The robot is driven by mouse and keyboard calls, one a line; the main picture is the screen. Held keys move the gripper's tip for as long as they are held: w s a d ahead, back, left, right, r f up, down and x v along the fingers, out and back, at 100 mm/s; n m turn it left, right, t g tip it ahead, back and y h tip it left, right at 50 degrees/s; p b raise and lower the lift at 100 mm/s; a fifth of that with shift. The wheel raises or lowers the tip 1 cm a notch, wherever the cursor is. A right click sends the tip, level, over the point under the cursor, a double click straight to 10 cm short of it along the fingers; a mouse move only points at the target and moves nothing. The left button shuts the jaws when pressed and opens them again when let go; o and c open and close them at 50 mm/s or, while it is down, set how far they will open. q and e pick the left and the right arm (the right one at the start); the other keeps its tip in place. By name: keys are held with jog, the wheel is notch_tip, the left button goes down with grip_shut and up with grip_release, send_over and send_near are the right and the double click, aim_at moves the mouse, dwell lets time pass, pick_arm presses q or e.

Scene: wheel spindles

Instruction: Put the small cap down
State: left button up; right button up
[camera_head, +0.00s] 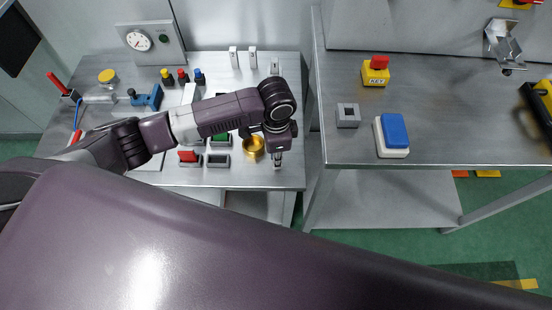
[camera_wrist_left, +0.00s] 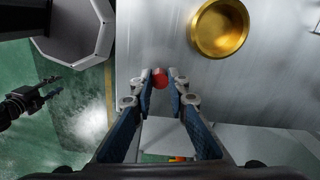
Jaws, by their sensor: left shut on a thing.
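The small red cap (camera_wrist_left: 160,79) is between the fingertips of my left gripper (camera_wrist_left: 161,76) in the left wrist view. The fingers are shut on it. In the head view my left gripper (camera_head: 278,165) points down over the front right corner of the left table (camera_head: 235,178). There the cap is too small or hidden to make out. I cannot tell whether the cap touches the tabletop. My right gripper (camera_wrist_left: 57,86) shows at the left of the wrist view, far from the cap, with its fingers apart and empty.
A golden bowl (camera_head: 253,147) stands just left of my left gripper. A red-topped block (camera_head: 189,156) and a grey frame (camera_head: 219,161) lie further left. A gap separates this table from the right table (camera_head: 450,140), which holds a blue-and-white block (camera_head: 393,133).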

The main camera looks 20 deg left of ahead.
pick_arm(q)
jog(key=shift+f, duration=0.8)
jog(key=shift+f, duration=0.15)
pick_arm(e)
jog(key=shift+a, duration=0.1)
pick_arm(q)
jog(key=o, duration=0.6)
jog(key=shift+o, duration=0.3)
pick_arm(e)
jog(key=shift+a, duration=0.25)
jog(key=shift+s, duration=0.1)
pick_arm(q)
notch_tip(320, 180, up, 12)
jog(key=shift+r, duration=0.2)
pick_arm(e)
jog(key=shift+d+f, duration=0.1)
jog(key=shift+d, duration=0.15)
